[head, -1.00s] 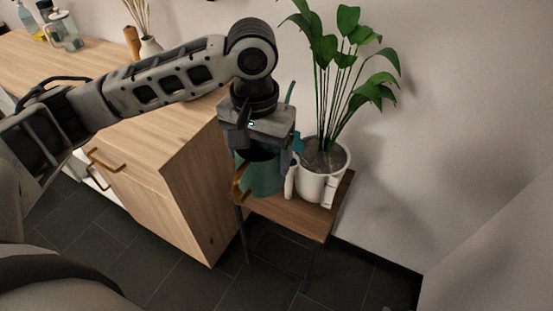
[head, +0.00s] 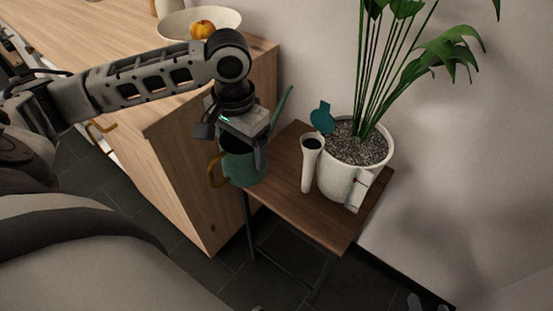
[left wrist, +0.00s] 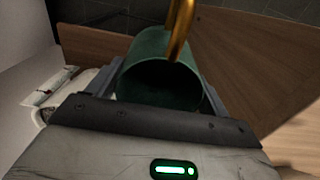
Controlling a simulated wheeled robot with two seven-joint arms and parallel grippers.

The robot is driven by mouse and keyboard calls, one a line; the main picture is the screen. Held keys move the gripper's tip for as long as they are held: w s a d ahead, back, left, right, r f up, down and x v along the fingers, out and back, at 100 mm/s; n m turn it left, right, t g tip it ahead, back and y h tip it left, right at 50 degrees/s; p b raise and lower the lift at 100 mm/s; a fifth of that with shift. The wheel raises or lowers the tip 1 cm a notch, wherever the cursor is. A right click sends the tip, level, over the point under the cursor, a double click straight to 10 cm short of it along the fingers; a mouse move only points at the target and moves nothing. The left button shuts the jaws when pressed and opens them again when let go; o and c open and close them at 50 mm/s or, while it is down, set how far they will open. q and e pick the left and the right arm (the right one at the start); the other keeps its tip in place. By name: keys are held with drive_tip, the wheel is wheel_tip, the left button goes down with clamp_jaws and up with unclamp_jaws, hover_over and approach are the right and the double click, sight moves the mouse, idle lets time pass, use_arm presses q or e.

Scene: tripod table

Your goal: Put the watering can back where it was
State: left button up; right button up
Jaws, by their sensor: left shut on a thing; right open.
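The teal watering can (head: 245,166), with a gold handle and a thin spout, is upright in my left gripper (head: 243,150). The gripper is shut on it from above. The can is at the left end of the small wooden table (head: 298,208); whether its base touches the top cannot be told. In the left wrist view, the can's dark open mouth (left wrist: 162,85) lies between the fingers. What seem to be the tips of my right gripper (head: 420,304) show at the bottom edge of the head view, apart and empty.
A white pot (head: 345,185) with a tall plant stands at the table's back right. A slim white vessel (head: 309,165) and a teal ornament (head: 322,117) are beside it. A wooden cabinet (head: 200,175) stands close on the left. The table's front is clear.

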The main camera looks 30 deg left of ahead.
use_arm(q)
drive_tip(key=w+f+b, duration=0.1)
drive_tip(key=w+f, duration=0.5)
drive_tip(key=w+f+b, duration=0.2)
drive_tip(key=w+f, duration=0.4)
drive_tip(key=shift+w+a+f+b, duration=0.1)
drive_tip(key=shift+w+b, duration=0.2)
use_arm(e)
drive_tip(key=shift+w+f+t, duration=0.1)
drive_tip(key=shift+f+t, duration=0.2)
drive_tip(key=shift+f, duration=0.25)
use_arm(q)
drive_tip(key=o, duration=1.3)
drive_tip(key=shift+f, duration=0.1)
use_arm(e)
drive_tip(key=shift+f, duration=0.15)
drive_tip(key=shift+f, duration=0.1)
